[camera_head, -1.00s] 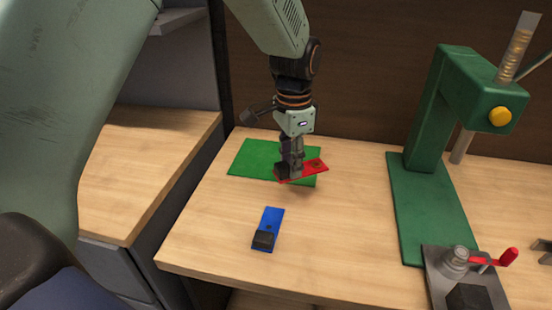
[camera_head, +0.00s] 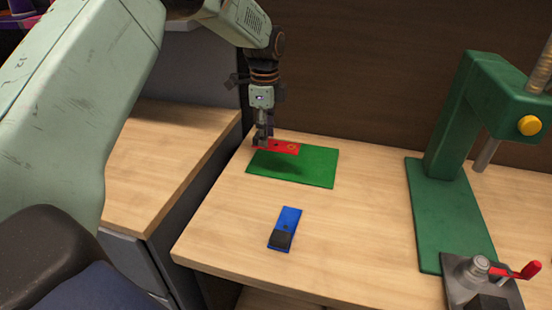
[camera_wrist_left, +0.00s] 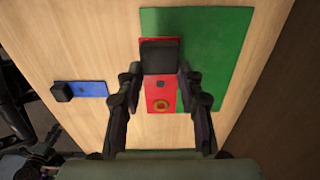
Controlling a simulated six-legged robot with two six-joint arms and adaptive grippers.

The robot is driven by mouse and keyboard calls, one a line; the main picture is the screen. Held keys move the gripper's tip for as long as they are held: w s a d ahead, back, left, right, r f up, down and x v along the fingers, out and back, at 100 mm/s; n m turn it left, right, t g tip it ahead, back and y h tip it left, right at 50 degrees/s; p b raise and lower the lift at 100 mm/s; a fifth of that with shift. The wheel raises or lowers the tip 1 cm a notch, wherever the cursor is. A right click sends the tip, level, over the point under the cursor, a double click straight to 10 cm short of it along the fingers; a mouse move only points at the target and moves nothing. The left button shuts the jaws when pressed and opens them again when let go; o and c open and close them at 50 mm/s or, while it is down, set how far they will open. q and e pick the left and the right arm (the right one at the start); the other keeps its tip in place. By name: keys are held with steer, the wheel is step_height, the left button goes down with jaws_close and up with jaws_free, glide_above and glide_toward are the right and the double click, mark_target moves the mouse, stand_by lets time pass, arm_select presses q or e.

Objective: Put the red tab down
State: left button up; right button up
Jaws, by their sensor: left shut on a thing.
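The red tab (camera_head: 281,148) is a flat red plate with a yellow ring; it also shows in the left wrist view (camera_wrist_left: 161,93), where a black block sits at its far end between my fingers. My left gripper (camera_head: 262,141) is shut on the red tab at its left end. The tab is at the back-left edge of the green mat (camera_head: 310,168), which also shows in the left wrist view (camera_wrist_left: 225,60). A shadow falls on the mat; I cannot tell how far above the mat the tab is.
A blue tab (camera_head: 286,222) with a black block lies on the wooden table (camera_head: 350,240) in front of the mat. A green press (camera_head: 440,210) stands on the right, with a red-handled clamp (camera_head: 490,270) before it. The table between is clear.

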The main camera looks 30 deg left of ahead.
mark_target(273, 145)
arm_select(q)
steer(key=f, duration=0.1)
steer(key=d+f, duration=0.1)
steer(key=f, duration=0.2)
steer(key=shift+w+d+b, duration=0.2)
steer(key=shift+d+b, duration=0.1)
steer(key=f, duration=0.2)
steer(key=a+f, duration=0.1)
steer(key=shift+s+f+b, duration=0.15)
steer(key=shift+f+b, duration=0.15)
steer(key=shift+f, duration=0.1)
steer(key=shift+d, duration=0.35)
steer(key=o, duration=1)
steer(key=shift+a+f, duration=0.1)
steer(key=shift+a, duration=0.2)
steer(key=shift+o, duration=1.2)
steer(key=shift+d, duration=0.2)
arm_select(e)
steer(key=shift+w+d+f, duration=0.1)
steer(key=shift+d+f, duration=0.3)
steer(key=shift+f, duration=0.45)
